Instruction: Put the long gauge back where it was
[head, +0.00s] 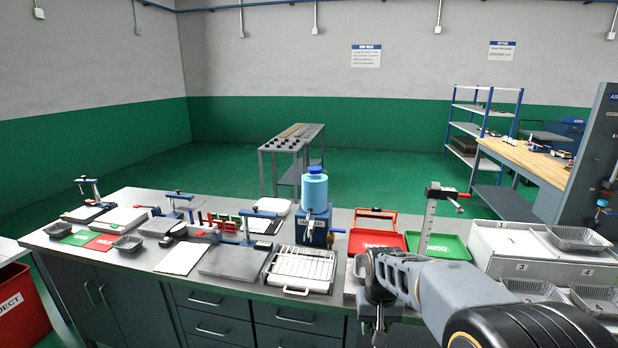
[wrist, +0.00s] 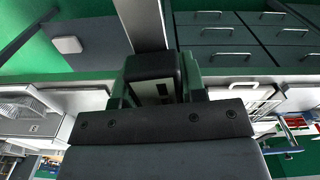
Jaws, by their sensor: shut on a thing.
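In the wrist view my gripper (wrist: 156,88) is shut on the dark block of the long gauge (wrist: 152,68). A straight grey bar runs from this block to the top edge of the picture. In the head view my gripper (head: 374,290) is at the bench's front edge, right of the middle, at the end of my arm. My arm and wrist hide much of it there, and I cannot make out the gauge's full shape. The gauge's far end is outside the wrist view.
A grey upright with a red tip (head: 430,212) rises behind my arm. Red (head: 376,240) and green (head: 450,247) trays lie nearby, and foil trays (head: 578,238) stand right. A white rack (head: 300,268), a blue bottle (head: 314,190) and several clamp stands crowd the bench (head: 345,217).

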